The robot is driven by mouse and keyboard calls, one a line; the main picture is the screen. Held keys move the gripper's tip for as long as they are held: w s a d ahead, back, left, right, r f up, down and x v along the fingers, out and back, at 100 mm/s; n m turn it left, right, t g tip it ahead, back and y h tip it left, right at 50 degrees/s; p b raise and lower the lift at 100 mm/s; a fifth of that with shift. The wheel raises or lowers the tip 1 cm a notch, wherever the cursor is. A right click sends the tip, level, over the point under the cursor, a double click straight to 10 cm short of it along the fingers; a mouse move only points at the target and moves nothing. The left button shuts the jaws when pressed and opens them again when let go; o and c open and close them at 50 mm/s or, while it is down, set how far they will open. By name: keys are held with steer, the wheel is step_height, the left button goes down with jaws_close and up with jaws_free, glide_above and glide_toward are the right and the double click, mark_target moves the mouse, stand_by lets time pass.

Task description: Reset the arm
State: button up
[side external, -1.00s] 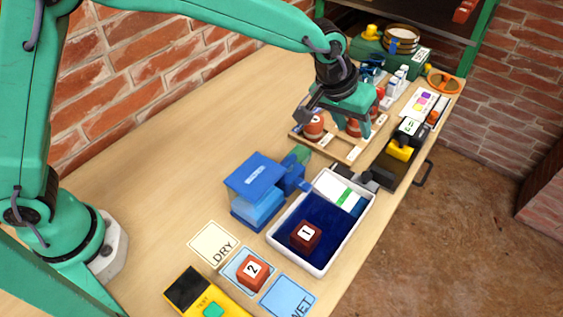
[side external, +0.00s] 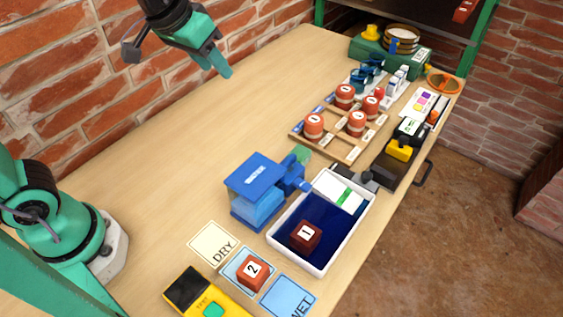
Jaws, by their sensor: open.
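My gripper (side external: 178,60) is at the top of the view, raised above the back part of the table in front of the brick wall. Its green finger points down to the right, and a dark part sticks out to the left. Nothing shows between its jaws, and it touches nothing on the table. Most of my upper arm is out of the frame. My base stands at the lower left.
A wooden rack (side external: 345,151) holds several orange weights. A white tray (side external: 277,216) with dark blue inside holds brick 1 (side external: 306,236). Brick 2 (side external: 253,272) sits on the middle card. A blue container (side external: 256,190) stands behind the tray. The table's left middle is clear.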

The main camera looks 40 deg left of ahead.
steer(key=s+a+f, duration=0.1)
steer(key=s+a, duration=0.3)
steer(key=s, duration=0.2)
steer(key=s+a+f+y, duration=0.1)
steer(key=s+a, duration=0.3)
steer(key=s, duration=0.2)
steer(key=shift+s+t, duration=0.3)
steer(key=shift+s, duration=0.05)
